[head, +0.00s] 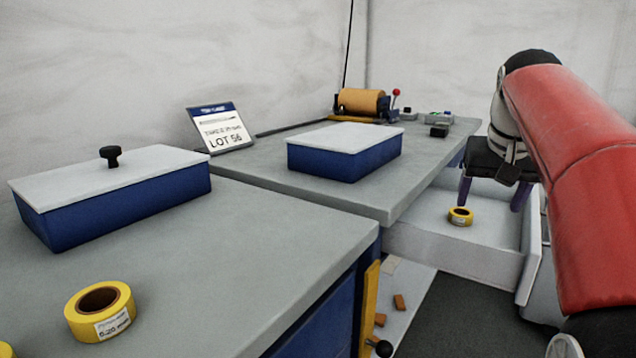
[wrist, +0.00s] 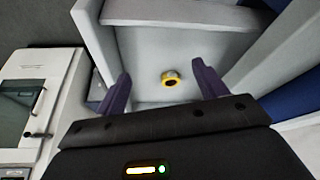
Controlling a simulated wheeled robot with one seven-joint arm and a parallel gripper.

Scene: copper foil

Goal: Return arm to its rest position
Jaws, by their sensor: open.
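My gripper (head: 491,187) is open and empty, with its purple fingers pointing down over the open white drawer (head: 440,250). In the wrist view my gripper (wrist: 165,90) has its fingers spread wide on either side of a yellow tape roll (wrist: 170,78). The roll lies farther off, on the drawer floor, apart from the fingers. In the head view the same yellow roll (head: 460,216) sits in the drawer, below and left of the fingers. My red arm reaches in from the right.
Blue boxes with white lids stand on the near bench (head: 112,195) and the far bench (head: 345,152). Another yellow tape roll (head: 100,311) lies on the near bench. A sign (head: 219,128) and a copper-coloured roll (head: 361,102) stand farther back. A white cabinet (wrist: 30,100) is left in the wrist view.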

